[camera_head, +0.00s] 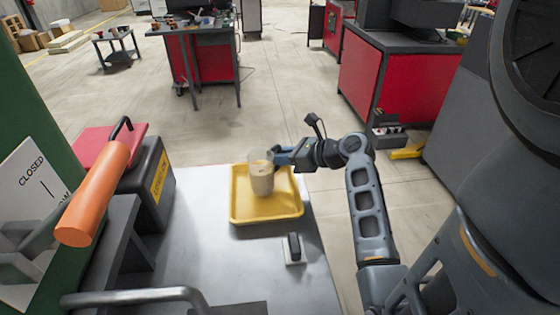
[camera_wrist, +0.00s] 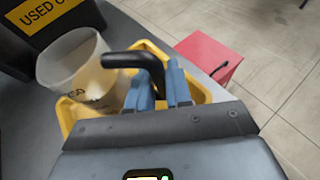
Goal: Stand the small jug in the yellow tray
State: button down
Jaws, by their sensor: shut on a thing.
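The small jug (camera_head: 261,178) is a clear cup with beige contents, and it looks upright over the middle of the yellow tray (camera_head: 236,215). My gripper (camera_head: 280,158) reaches in from the right and is shut on the jug's handle. In the wrist view, the blue fingers of my gripper (camera_wrist: 163,84) close on the black handle, and the clear body of the jug (camera_wrist: 72,70) is to their left. The yellow tray (camera_wrist: 68,112) shows behind and below the jug. The jug's base is hidden there, and I cannot tell whether it touches the tray floor.
The tray lies on a grey metal table (camera_head: 195,225) near its right edge. A dark box with a yellow label (camera_head: 150,172) stands left of it. A small black switch on a pale plate (camera_head: 294,248) is in front. An orange cylinder (camera_head: 92,195) is at the left.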

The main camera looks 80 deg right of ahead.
jog(key=shift+f, duration=0.85)
jog(key=c, duration=1)
grip_release()
jog(key=shift+c, duration=0.2)
jog(key=v, duration=1.2)
jog(key=shift+s, duration=0.1)
